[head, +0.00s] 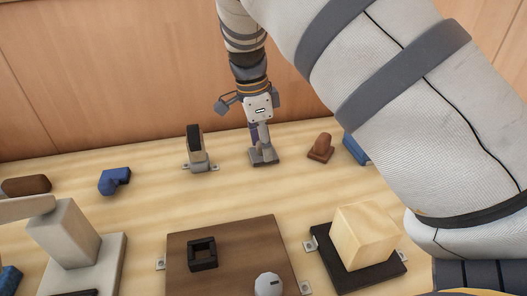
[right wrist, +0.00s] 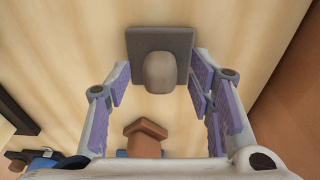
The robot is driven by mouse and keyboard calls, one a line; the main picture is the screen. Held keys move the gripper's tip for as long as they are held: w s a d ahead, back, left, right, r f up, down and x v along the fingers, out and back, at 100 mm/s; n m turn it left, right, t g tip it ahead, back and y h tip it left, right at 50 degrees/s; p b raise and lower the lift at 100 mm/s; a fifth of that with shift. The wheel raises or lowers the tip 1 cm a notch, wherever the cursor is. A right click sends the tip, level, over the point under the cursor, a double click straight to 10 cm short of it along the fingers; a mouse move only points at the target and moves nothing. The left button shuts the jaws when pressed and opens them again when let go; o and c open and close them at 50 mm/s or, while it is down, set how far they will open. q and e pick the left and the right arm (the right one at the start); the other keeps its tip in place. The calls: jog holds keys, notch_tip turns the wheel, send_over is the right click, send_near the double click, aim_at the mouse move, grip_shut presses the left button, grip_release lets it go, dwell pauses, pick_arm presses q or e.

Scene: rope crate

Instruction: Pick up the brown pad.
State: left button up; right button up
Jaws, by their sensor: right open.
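Two brown pieces could be the pad, and I cannot tell which it is. One is a small brown piece (head: 320,148) with a rounded top on a flat base; it also shows in the right wrist view (right wrist: 145,138). The other is a low rounded brown piece (head: 27,186) at the far left. My right gripper (head: 262,133) points down, left of the first brown piece. In the right wrist view its purple-padded fingers (right wrist: 160,95) are apart, with a grey square plate and knob (right wrist: 160,38) just beyond them. My left gripper is not in view.
A grey stand with a black top (head: 195,145) is left of my right gripper. Blue pieces (head: 114,181) lie around. A brown board (head: 225,235) with a black square ring (head: 202,255) and a pale block (head: 365,237) on a dark base (head: 350,278) are in front. A wooden wall stands behind.

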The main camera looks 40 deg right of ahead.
grip_shut()
jog(key=shift+r, duration=0.1)
